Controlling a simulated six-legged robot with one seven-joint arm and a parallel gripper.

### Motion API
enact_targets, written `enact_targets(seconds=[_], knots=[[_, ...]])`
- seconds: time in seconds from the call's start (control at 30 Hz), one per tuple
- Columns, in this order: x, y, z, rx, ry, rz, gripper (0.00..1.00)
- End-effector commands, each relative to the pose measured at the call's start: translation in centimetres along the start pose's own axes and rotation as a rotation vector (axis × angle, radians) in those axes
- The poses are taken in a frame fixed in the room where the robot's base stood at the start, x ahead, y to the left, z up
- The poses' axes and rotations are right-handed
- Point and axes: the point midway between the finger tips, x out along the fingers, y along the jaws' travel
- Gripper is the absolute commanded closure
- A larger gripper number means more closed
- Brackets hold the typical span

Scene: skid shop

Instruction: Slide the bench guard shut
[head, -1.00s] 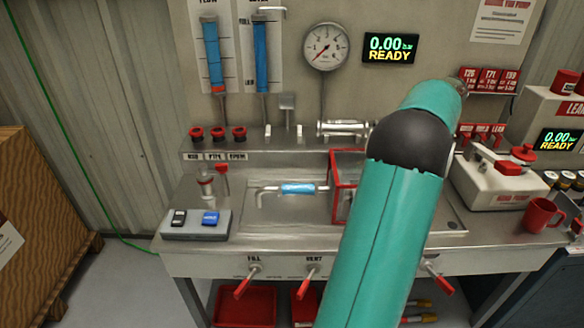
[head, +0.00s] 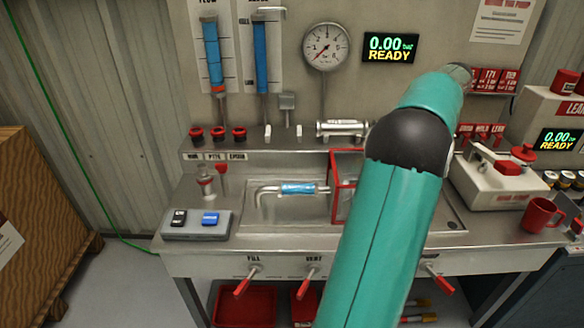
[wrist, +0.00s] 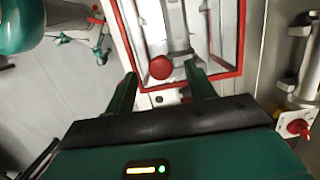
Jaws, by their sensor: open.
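The bench guard (head: 337,190) is a clear box with a red frame, standing on the steel bench tray right of a blue cylindrical piece (head: 299,188) on a metal pipe. The blue piece lies outside the guard, uncovered. My arm hides the guard's right part in the head view. In the wrist view the guard's red frame (wrist: 239,40) fills the upper middle, with a round red knob (wrist: 160,68) at its near edge. My gripper (wrist: 161,72) is open, its fingertips on either side of the knob. I cannot tell whether they touch it. The head view hides the gripper.
A switch box (head: 195,223) sits at the bench's left. Red-handled valves (head: 245,282) line the front edge. A white pump unit (head: 497,180) and a red mug (head: 541,214) stand at the right. A gauge (head: 326,47) and display hang behind.

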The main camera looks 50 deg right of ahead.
Motion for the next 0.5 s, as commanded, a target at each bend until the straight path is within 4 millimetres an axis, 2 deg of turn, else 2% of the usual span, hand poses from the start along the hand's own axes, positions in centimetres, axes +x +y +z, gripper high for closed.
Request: enact_targets(seconds=[0.5], knots=[[-3.7,0.0,0.7,0.000,0.000,-0.001,0.45]])
